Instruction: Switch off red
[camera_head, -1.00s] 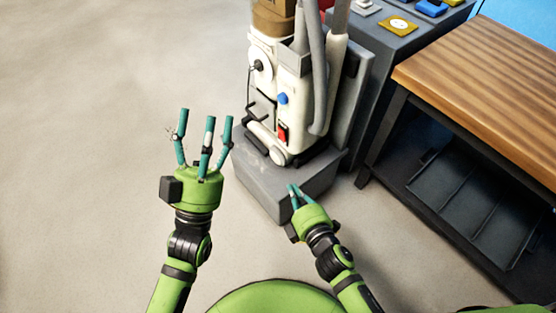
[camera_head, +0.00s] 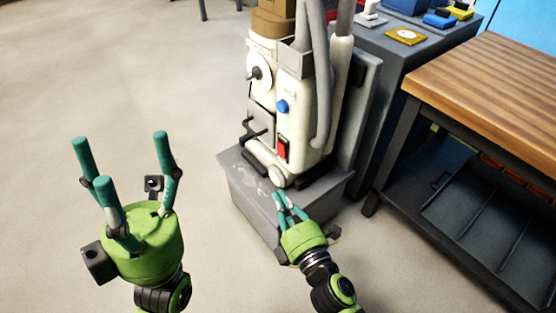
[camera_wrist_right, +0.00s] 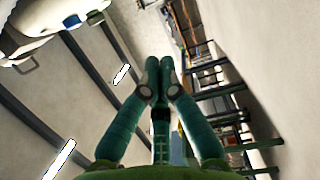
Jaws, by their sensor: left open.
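A white machine (camera_head: 301,82) stands upright on a grey base block (camera_head: 252,196) in the head view. Its front carries a red switch (camera_head: 283,147) in a dark frame, with a round blue knob (camera_head: 282,106) above it. My right gripper (camera_head: 281,199) is in front of the base block, below the red switch and apart from it. Its fingers are together with nothing between them, as the right wrist view (camera_wrist_right: 165,64) also shows. My left gripper (camera_head: 115,155) is open and empty, well left of the machine, with its fingers pointing up.
A workbench with a wooden top (camera_head: 490,85) stands to the right. A grey cabinet (camera_head: 398,70) behind the machine bears a yellow plate (camera_head: 406,36) and small coloured items. The floor (camera_head: 130,80) at the left is clear.

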